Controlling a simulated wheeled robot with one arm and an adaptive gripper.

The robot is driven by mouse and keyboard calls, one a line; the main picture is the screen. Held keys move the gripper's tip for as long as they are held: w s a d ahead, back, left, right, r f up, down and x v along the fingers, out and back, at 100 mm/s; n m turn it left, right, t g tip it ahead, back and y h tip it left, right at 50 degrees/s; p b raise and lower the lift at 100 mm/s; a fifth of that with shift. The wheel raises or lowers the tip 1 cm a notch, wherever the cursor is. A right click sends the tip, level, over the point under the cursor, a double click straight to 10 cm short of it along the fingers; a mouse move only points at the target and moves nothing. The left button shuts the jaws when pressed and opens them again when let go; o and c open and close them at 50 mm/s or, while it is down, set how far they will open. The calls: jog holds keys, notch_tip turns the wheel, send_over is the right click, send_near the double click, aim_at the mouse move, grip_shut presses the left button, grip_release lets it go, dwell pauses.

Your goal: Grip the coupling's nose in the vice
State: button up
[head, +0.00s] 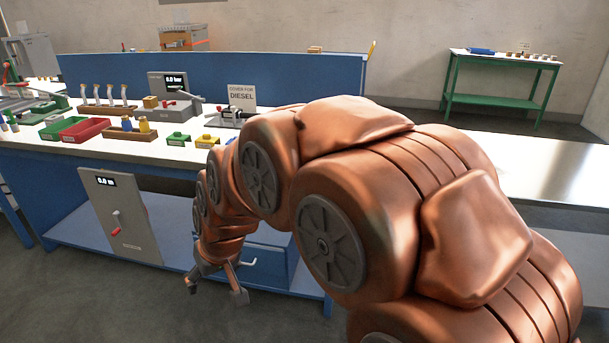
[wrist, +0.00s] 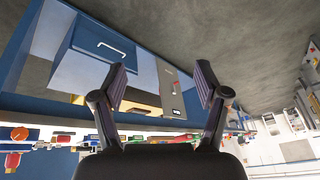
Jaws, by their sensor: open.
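My gripper (head: 216,284) hangs low in front of the blue workbench, below the bench top and apart from everything. Its two fingers are spread and empty, as the wrist view (wrist: 162,84) also shows. A green device (head: 46,108) at the left of the bench top may be the vice, but it is too small to be sure. I cannot pick out the coupling for certain among the small parts on the bench. My arm hides part of the bench top to the right.
A grey crank panel (head: 120,215) fronts the bench. A green table (head: 502,82) stands behind right.

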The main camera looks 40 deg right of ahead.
jog(key=w+d+f+m+t+h+b, duration=0.1)
jog(key=w+d+m+t+h+b, duration=0.15)
jog(key=w+d, duration=0.65)
jog(key=w+d+f+m+t+h+b, duration=0.1)
jog(key=w+d+f+t+h+b, duration=0.2)
jog(key=w+d, duration=0.6)
jog(key=shift+w+d+f+m+h+b, duration=0.1)
jog(key=shift+w+d+m+h+b, duration=1.3)
jog(key=shift+d, duration=3.9)
jog(key=shift+w+d+m+h+b, duration=0.65)
jog(key=shift+d+h, duration=1.3)
jog(key=shift+d, duration=3.35)
jog(key=shift+w+d+f+m+h+b, duration=0.1)
jog(key=shift+w+d+m+h+b, duration=0.95)
jog(key=shift+d, duration=4.25)
jog(key=shift+w+n+h, duration=0.35)
jog(key=shift+w+h, duration=0.1)
jog(key=shift+h, duration=0.2)
jog(key=c, duration=1.2)
jog(key=shift+o, duration=0.2)
